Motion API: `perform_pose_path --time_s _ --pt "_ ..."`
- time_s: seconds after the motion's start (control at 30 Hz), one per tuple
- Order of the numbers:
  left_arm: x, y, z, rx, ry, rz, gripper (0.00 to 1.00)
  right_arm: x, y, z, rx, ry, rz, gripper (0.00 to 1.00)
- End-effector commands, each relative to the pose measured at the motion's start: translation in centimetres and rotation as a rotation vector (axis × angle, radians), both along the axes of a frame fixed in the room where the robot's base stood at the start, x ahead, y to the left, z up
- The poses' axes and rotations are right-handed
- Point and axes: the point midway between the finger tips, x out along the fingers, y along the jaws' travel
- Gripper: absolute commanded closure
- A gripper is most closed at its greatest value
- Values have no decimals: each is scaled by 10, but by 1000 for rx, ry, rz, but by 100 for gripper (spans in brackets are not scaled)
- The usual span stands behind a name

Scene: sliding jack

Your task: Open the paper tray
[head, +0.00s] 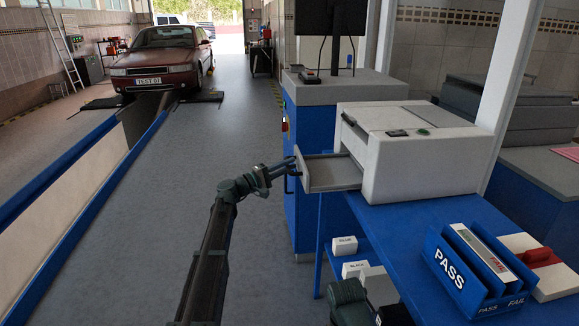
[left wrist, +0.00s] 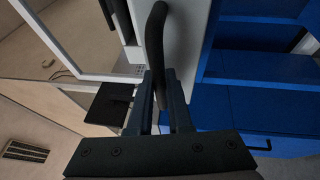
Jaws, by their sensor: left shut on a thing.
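The white printer (head: 420,165) stands on the blue table. Its grey paper tray (head: 332,174) sticks out of the printer's left side, partly drawn out, with its inside showing from above. The tray has a dark curved handle on its front face; the handle (left wrist: 155,45) shows clearly in the left wrist view. My left gripper (head: 288,172) is at the tray's front and shut on the handle. In the left wrist view the fingers (left wrist: 163,95) stand on both sides of the handle's lower part. My right gripper's fingers do not show.
A blue cabinet (head: 305,190) with a monitor stands behind the tray. Small white boxes (head: 345,245) lie lower down. The floor left of the tray is clear.

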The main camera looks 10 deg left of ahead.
Motion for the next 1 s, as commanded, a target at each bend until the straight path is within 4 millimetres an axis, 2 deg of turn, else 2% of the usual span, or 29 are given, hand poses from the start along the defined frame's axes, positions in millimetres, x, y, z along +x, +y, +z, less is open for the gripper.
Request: perform_pose_path --time_s 0.03,0.07,0.2,0.57,0.73,1.0 --pt "-1 -1 -1 2 0 -2 100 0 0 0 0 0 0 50" --pt "-1 -1 -1 2 0 -2 79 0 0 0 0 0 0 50" --pt "0 -1 0 2 0 -1 54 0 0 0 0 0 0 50" --pt "-3 3 -1 1 -1 0 53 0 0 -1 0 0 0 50" --pt "-20 21 -7 1 0 2 53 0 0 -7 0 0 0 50" --pt "-58 65 -17 0 0 3 53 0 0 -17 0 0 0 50"
